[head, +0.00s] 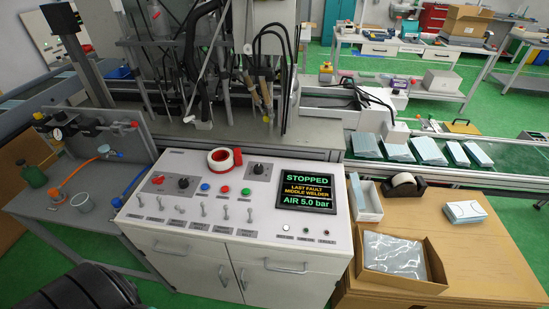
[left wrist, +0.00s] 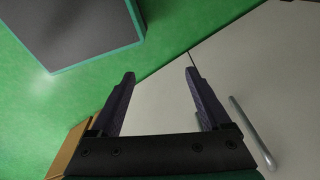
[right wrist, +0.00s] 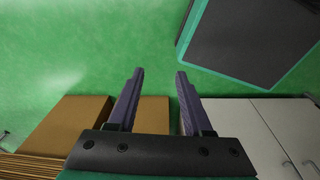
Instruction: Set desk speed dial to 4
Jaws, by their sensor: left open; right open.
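The white control desk (head: 180,225) stands in the middle of the head view. Two black dials sit on its sloped top: a left dial (head: 183,182) and a right dial (head: 258,169) on a grey plate. Their labels and pointer settings are too small to read, so I cannot tell which is the speed dial. My left gripper (left wrist: 160,74) is open and empty, above the green floor and pale cabinet doors. My right gripper (right wrist: 160,73) is open and empty, above the floor near brown boxes and the cabinet. Neither gripper shows in the head view.
A screen (head: 306,192) on the desk reads STOPPED, last fault middle welder, air 5.0 bar. Several toggle switches and coloured buttons surround the dials. An open carton (head: 403,262) stands to the right.

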